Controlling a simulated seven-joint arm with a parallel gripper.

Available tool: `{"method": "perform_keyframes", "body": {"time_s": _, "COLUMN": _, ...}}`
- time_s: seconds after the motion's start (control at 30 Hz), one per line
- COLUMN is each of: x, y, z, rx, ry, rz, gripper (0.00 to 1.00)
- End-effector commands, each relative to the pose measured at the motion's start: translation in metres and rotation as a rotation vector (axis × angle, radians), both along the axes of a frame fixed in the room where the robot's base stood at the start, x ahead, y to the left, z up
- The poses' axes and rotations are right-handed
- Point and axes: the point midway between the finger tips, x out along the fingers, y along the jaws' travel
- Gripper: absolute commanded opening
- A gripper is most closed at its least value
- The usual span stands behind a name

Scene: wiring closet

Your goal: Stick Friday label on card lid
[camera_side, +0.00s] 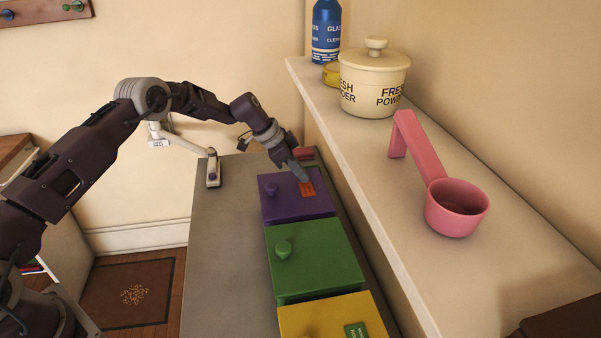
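A row of boxes with knobbed lids stands on the grey counter: a purple box (283,207), a green box (325,257) and a yellow box (308,319) cut off by the bottom edge. A small orange label (307,188) is at the right part of the purple lid. My gripper (303,178) points down with its tip at this label; I cannot tell whether it grips or only touches it. A green label (356,331) lies on the yellow lid. The writing on both labels is too small to read, so I cannot tell which is Friday or which lid is card.
A raised white shelf (520,270) runs along the right, holding a pink scoop (456,207), a cream lidded pot (372,82) and a blue bottle (326,35).

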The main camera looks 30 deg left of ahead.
Motion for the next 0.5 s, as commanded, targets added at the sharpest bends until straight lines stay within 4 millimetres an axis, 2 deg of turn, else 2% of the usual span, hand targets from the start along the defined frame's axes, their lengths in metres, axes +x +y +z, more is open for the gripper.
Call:
{"method": "perform_keyframes", "body": {"time_s": 0.2, "x": -0.0013, "y": 0.0002, "z": -0.0022, "rx": 0.001, "ry": 0.005, "rz": -0.002, "gripper": 0.0}}
{"method": "perform_keyframes", "body": {"time_s": 0.33, "x": -0.0011, "y": 0.0002, "z": -0.002, "rx": 0.002, "ry": 0.004, "rz": -0.001, "gripper": 0.26}}
{"method": "perform_keyframes", "body": {"time_s": 0.5, "x": -0.0007, "y": 0.0002, "z": -0.0012, "rx": 0.0, "ry": 0.003, "rz": -0.001, "gripper": 0.28}}
